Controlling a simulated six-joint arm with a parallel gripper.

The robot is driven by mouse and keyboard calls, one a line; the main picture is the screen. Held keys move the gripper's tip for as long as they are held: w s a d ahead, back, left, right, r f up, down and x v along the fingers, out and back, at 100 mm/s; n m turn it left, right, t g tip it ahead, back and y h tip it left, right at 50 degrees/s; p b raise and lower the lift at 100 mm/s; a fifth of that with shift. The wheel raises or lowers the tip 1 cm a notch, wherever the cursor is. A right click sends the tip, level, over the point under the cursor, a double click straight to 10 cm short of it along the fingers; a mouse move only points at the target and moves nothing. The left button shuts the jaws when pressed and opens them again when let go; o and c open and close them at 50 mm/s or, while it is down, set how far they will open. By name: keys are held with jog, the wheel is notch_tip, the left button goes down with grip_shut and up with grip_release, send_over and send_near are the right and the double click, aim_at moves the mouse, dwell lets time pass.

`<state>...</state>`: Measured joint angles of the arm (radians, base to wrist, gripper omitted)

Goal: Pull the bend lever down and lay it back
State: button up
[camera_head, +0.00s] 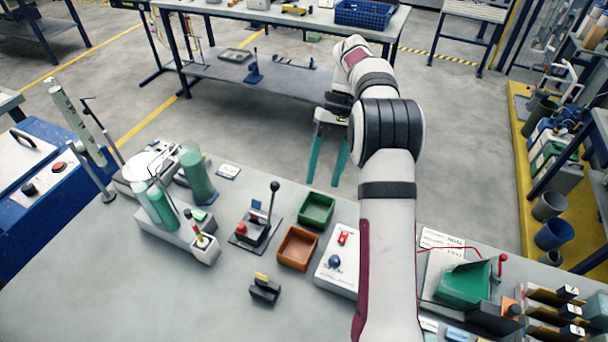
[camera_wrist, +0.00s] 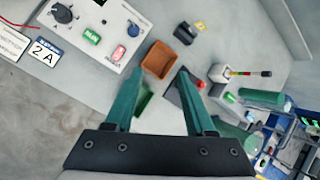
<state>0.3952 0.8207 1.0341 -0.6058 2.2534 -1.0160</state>
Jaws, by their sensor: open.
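The bend lever (camera_head: 272,205) is a thin upright rod with a black ball knob, on a small dark base (camera_head: 243,236) with a red knob (camera_head: 242,228) beside it. It stands on the grey bench, left of centre in the head view. My gripper (camera_head: 322,184), with two teal fingers, is open and empty, above and beyond the bench's far edge, to the right of the lever. In the wrist view my gripper (camera_wrist: 157,74) spans the middle. The lever's dark base (camera_wrist: 177,91) shows partly behind the right finger there; I cannot make out the rod clearly.
A green bin (camera_head: 316,210) and an orange-brown bin (camera_head: 297,248) stand right of the lever. Green cylinders (camera_head: 197,173) stand to the left. A small black block (camera_head: 264,291) lies in front. The bench's front left is clear.

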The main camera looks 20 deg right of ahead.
jog(key=shift+c, duration=0.3)
